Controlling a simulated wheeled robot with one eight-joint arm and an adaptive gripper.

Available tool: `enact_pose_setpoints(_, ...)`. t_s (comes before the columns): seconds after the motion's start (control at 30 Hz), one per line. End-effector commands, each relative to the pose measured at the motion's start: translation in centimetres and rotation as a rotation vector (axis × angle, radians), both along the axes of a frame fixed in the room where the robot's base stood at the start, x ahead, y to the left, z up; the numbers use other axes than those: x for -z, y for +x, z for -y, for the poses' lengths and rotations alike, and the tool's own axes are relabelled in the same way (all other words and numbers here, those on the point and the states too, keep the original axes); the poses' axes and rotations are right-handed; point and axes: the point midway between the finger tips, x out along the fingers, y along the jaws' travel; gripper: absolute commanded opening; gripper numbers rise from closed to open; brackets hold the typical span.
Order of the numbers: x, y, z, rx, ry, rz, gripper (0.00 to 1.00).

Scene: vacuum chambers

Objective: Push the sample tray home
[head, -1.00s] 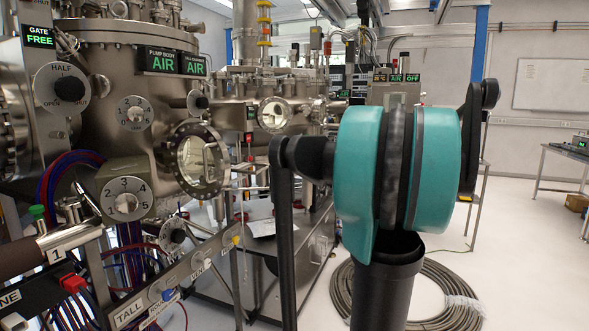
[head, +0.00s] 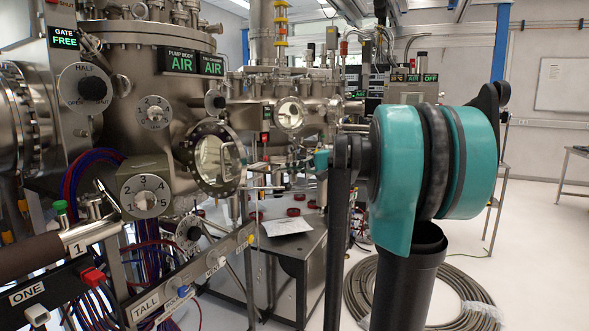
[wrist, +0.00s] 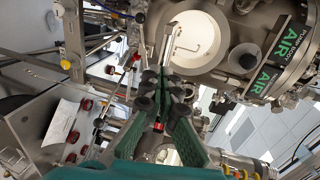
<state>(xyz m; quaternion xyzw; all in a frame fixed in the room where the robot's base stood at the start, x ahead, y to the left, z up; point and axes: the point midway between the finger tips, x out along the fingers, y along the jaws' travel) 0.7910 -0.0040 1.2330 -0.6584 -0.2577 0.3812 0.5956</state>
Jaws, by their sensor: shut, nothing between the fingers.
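My gripper (wrist: 163,88) has green fingers with dark pads, brought together with nothing held. In the wrist view its tips point at a round chamber port (wrist: 200,40) with a pale interior. A silver bar (wrist: 168,42) crosses the port's near edge, just beyond the fingertips; I cannot tell whether they touch. I cannot make out the sample tray for certain in either view. In the head view a round port (head: 216,158) with a handle sits on the front chamber. My teal arm joint hides part of the right side there.
A metal table (head: 292,243) with a white sheet (head: 287,227) and several red-capped items stands below the chambers. A labelled rail (head: 185,292) and a brown-gripped bar (head: 40,250) are at front left. Coiled hose (head: 470,290) lies on the floor at right.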

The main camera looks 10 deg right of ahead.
Motion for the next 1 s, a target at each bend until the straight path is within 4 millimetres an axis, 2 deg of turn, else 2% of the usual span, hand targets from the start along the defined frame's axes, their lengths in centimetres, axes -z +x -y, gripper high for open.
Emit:
enact_pose_setpoints(0.27,0.0,0.0,0.0,0.0,0.0,0.0,0.0)
enact_pose_setpoints(0.47,0.0,0.9,-1.4,-0.003,0.0,0.0,0.0)
enact_pose_setpoints(0.67,0.0,3.6,-5.2,-0.006,0.0,0.001,0.0)
enact_pose_setpoints(1.0,0.0,10.4,-14.6,-0.006,0.0,0.0,0.0)
